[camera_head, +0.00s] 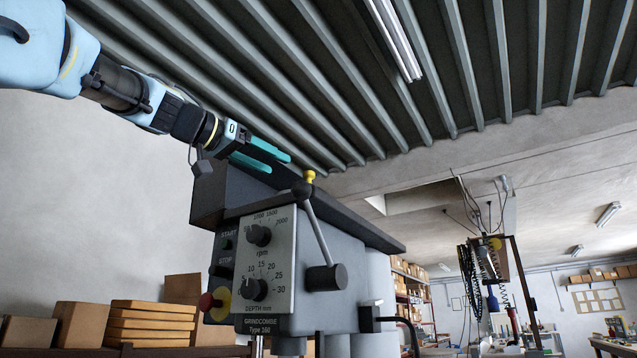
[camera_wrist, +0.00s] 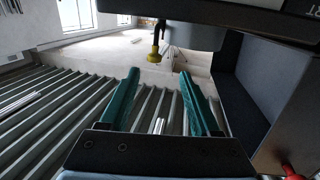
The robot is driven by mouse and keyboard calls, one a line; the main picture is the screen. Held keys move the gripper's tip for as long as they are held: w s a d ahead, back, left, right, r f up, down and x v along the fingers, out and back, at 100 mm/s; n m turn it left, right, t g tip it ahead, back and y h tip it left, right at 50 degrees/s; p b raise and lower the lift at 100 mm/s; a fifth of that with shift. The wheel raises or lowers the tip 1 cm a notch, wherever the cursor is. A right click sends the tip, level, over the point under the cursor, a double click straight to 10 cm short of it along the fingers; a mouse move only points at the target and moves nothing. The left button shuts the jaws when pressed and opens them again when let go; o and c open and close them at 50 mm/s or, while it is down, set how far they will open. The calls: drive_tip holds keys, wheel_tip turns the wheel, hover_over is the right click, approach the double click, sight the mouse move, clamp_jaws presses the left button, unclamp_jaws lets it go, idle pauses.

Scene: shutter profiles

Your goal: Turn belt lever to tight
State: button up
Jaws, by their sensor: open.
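A small lever with a yellow knob (camera_head: 310,176) shows at the upper right side of the grey drill machine (camera_head: 345,240), just behind a black ball in the head view. Most of its stem is hidden there. In the wrist view, which looks upside down, the yellow knob (camera_wrist: 154,54) sits on a short dark stem beyond the fingertips and roughly between them. My gripper (camera_head: 280,164) is over the machine's dark top, to the left of the knob. Its two teal fingers (camera_wrist: 159,75) are apart, with nothing between them. They do not appear to touch the knob.
A silver feed handle (camera_head: 317,235) with a black ball end rises at the machine's front, close to the yellow knob. The control panel (camera_head: 267,265) has two dials. A red button (camera_head: 207,302) sticks out at lower left. Open room lies to the right.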

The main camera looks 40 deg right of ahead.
sight(309, 173)
drive_tip(key=d+p, duration=0.1)
drive_tip(key=d, duration=0.2)
drive_tip(key=d+r+p, duration=0.1)
drive_tip(key=d+p, duration=0.1)
drive_tip(key=d, duration=0.1)
drive_tip(key=d+p, duration=0.2)
drive_tip(key=d, duration=0.1)
drive_tip(key=shift+s+d+r, duration=0.15)
drive_tip(key=shift+s+d, duration=0.05)
drive_tip(key=shift+d, duration=0.05)
drive_tip(key=shift+d+f, duration=0.2)
drive_tip(key=shift+d, duration=0.45)
drive_tip(key=shift+c, duration=0.2)
clamp_jaws()
idle(0.4)
